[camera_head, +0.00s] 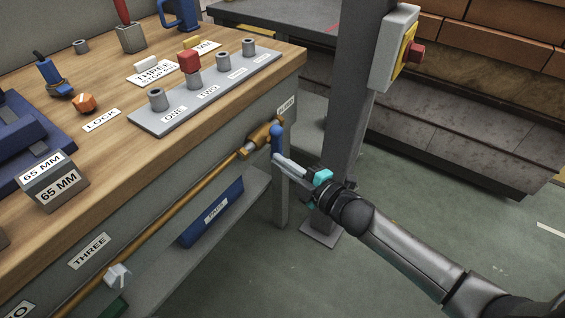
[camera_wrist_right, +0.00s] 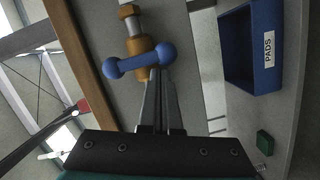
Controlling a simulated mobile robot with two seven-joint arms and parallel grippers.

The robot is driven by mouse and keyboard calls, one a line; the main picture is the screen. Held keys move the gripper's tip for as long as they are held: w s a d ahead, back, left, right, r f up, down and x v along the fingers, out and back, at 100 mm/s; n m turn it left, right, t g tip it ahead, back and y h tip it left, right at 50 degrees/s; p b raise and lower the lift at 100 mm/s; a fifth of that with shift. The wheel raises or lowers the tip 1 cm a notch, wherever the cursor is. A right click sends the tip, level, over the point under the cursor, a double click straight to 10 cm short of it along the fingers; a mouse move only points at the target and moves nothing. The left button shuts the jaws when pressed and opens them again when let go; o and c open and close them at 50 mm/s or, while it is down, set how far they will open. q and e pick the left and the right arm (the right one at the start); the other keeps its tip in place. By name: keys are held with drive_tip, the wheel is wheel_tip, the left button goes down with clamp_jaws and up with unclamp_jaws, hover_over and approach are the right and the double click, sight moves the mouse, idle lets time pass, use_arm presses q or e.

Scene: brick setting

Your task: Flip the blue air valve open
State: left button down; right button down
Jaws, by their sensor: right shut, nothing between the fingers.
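The blue air valve handle (camera_head: 277,140) is a short lever with rounded ends on a brass valve body (camera_head: 261,135), at the end of a brass pipe along the bench front. In the head view the lever stands roughly upright, across the pipe. In the right wrist view the blue handle (camera_wrist_right: 140,62) lies across the brass body (camera_wrist_right: 139,47). My right gripper (camera_head: 277,160) is shut and empty, its fingertips close to the handle's lower end. The wrist view shows the fingertips (camera_wrist_right: 158,74) at or against the handle; contact is unclear. My left gripper is out of view.
A grey post (camera_head: 357,100) with a yellow box and red button (camera_head: 416,52) stands just right of the valve. The wooden bench edge (camera_head: 300,62) is above it. A blue PADS bin (camera_head: 212,212) sits below the pipe. Open floor lies to the right.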

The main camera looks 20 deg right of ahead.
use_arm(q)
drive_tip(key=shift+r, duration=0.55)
use_arm(e)
drive_tip(key=shift+f, duration=0.1)
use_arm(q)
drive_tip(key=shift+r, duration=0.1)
use_arm(e)
drive_tip(key=shift+n, duration=0.4)
